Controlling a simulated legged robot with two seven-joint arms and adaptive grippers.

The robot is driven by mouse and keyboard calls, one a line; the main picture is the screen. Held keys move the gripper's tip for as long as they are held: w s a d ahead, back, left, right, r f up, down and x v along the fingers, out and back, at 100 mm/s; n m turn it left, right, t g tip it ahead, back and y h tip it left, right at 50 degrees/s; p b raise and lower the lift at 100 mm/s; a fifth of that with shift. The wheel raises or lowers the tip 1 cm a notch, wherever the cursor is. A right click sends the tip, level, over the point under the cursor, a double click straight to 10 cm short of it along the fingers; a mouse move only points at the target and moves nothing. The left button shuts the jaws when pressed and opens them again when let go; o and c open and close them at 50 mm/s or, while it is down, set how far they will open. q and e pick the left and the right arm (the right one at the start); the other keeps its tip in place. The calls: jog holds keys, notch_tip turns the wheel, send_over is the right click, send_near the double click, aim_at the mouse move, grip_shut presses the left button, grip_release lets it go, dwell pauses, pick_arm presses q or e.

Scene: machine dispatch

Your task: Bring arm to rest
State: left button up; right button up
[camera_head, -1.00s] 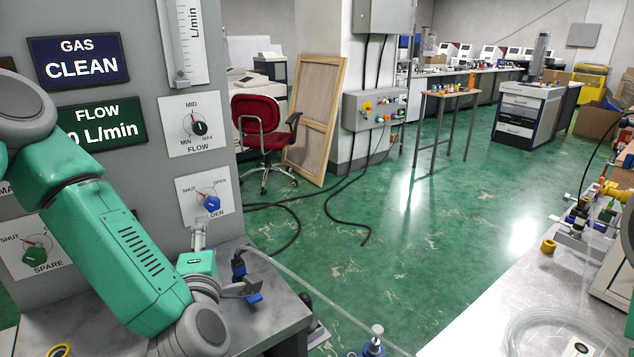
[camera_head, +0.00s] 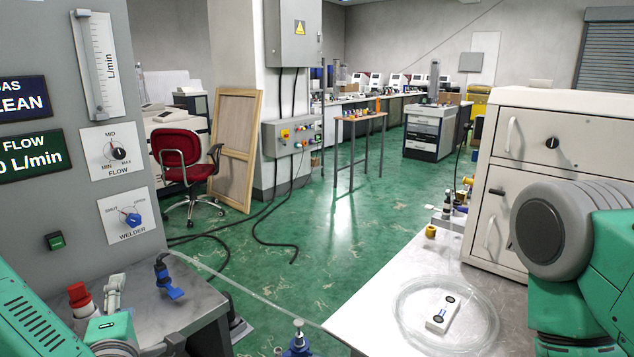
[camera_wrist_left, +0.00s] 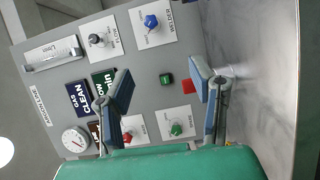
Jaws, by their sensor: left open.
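My left gripper (camera_head: 113,290) shows at the lower left in the head view, low over the grey bench and in front of the grey gas panel (camera_head: 83,222). In the left wrist view my left gripper (camera_wrist_left: 158,80) has its two blue-padded fingers spread wide, with nothing between them. The panel (camera_wrist_left: 140,85) fills the view beyond them. My right arm's grey and green links (camera_head: 560,235) show at the right in the head view; its gripper is out of view.
The bench (camera_head: 200,310) carries a black-and-blue piece (camera_head: 170,285) right of the gripper. The right table (camera_head: 385,290) holds a coiled tube (camera_head: 480,310) around a white device (camera_head: 443,312). Green floor (camera_head: 350,230) lies open between.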

pick_arm(q)
jog(key=s+d+f+m+g+h, duration=0.35)
jog(key=f+m, duration=0.25)
jog(key=f, duration=0.3)
jog(key=s+d+f+m+g+h, duration=0.2)
jog(key=s+d+f+m+h, duration=0.25)
jog(key=f, duration=0.45)
jog(key=s+a+f+m+g, duration=0.2)
jog(key=s+f+m+g, duration=0.3)
jog(key=s, duration=0.5)
jog(key=s+a+f+m+g+b, duration=0.1)
jog(key=s+a+f+m+g, duration=0.1)
jog(key=s+f+m+g, duration=0.3)
jog(key=s+f+m, duration=0.2)
jog(key=s+m, duration=0.1)
jog(key=s, duration=0.1)
jog(key=shift+s+f+y, duration=0.4)
pick_arm(e)
jog(key=shift+w+d+f, duration=0.1)
jog(key=shift+w+f, duration=0.05)
jog(key=shift+f, duration=0.25)
jog(key=shift+w+d+f, duration=0.1)
jog(key=shift+w+f, duration=0.05)
jog(key=shift+f, duration=0.25)
pick_arm(q)
jog(key=shift+w+a, duration=0.15)
pick_arm(e)
jog(key=shift+a, duration=0.2)
jog(key=shift+d, duration=0.1)
